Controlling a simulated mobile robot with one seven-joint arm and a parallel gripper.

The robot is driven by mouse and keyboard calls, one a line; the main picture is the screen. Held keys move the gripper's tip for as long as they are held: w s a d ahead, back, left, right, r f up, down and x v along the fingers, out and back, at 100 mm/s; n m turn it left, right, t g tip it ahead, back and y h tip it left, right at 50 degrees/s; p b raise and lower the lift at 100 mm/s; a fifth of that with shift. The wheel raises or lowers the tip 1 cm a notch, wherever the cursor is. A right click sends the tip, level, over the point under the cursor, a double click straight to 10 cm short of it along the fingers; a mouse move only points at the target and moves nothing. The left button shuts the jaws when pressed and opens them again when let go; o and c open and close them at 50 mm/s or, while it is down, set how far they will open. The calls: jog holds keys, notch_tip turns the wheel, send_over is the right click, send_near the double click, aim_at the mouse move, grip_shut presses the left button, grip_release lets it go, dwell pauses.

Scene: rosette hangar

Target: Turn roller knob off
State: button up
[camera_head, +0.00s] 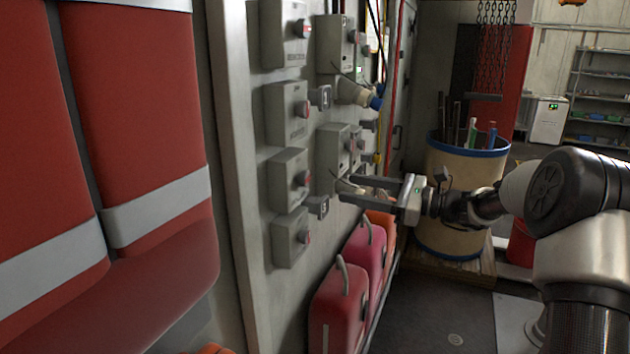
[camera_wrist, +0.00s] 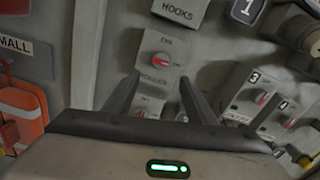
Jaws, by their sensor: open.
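In the wrist view a grey switch box carries the roller knob (camera_wrist: 160,60), a round knob with a red pointer. The lettering under it is small and appears to read "roller". My gripper (camera_wrist: 160,78) is open and empty, with its two fingers spread below and to either side of the knob, not closed around it. In the head view my gripper (camera_head: 350,189) reaches left toward the wall of switch boxes. Which box there bears the roller knob I cannot tell for sure.
Another knob box (camera_wrist: 147,106) shows between the fingers. A box marked hooks (camera_wrist: 178,10) and boxes numbered 3 and 4 (camera_wrist: 252,92) are close by. Red cases (camera_head: 340,305) stand below the wall, and a barrel of rods (camera_head: 460,175) stands behind my gripper.

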aim_at(308, 181)
jog(key=p+x, duration=0.1)
jog(key=x, duration=1)
jog(key=shift+f, duration=0.1)
jog(key=c, duration=1)
jog(key=shift+c, duration=0.2)
